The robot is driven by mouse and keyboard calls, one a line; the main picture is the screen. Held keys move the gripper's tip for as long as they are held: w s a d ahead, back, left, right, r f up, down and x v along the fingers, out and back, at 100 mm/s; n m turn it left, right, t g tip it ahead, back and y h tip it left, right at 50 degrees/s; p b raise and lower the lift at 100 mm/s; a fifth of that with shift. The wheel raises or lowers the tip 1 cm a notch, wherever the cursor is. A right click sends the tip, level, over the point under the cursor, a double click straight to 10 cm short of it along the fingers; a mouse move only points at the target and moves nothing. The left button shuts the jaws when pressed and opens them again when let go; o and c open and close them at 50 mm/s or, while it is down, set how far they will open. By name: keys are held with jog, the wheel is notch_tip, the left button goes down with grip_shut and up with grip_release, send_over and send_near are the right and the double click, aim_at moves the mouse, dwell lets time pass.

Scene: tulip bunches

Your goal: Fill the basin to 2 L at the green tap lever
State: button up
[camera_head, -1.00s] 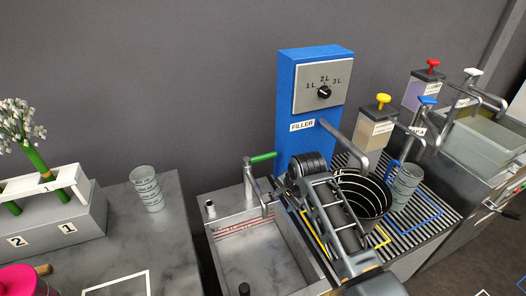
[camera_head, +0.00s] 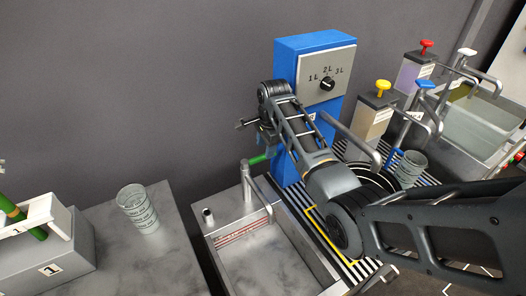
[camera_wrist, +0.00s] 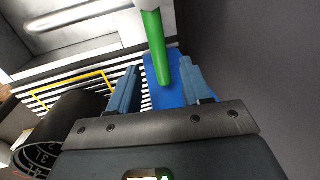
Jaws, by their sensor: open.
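The basin (camera_head: 224,240) is a grey sink at the lower middle of the head view. Red lines mark its back inner wall; I see no clear water in it. Its tap (camera_head: 247,182) stands at the back, with a green lever (camera_head: 260,159) pointing right toward the blue filler. My gripper (camera_head: 254,130) is open and empty, just above the lever. In the wrist view the green lever (camera_wrist: 154,38) lies between the lines of my two blue-grey fingers (camera_wrist: 160,68). I cannot tell whether they touch it.
The blue filler (camera_head: 290,62) with its 1–3 L dial (camera_head: 327,85) stands right behind my gripper. A dark ringed bucket (camera_head: 352,173) is partly hidden by my arm. Pump dispensers (camera_head: 371,115) stand right. A ribbed cup (camera_head: 138,208) stands on the left counter.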

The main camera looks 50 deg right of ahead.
aim_at(262, 157)
jog(key=shift+w+d+f, duration=0.1)
jog(key=shift+w+f, duration=0.1)
jog(key=shift+f, duration=0.75)
jog(key=shift+w+f, duration=0.15)
jog(key=shift+f, duration=0.75)
jog(key=shift+c, duration=0.3)
grip_shut()
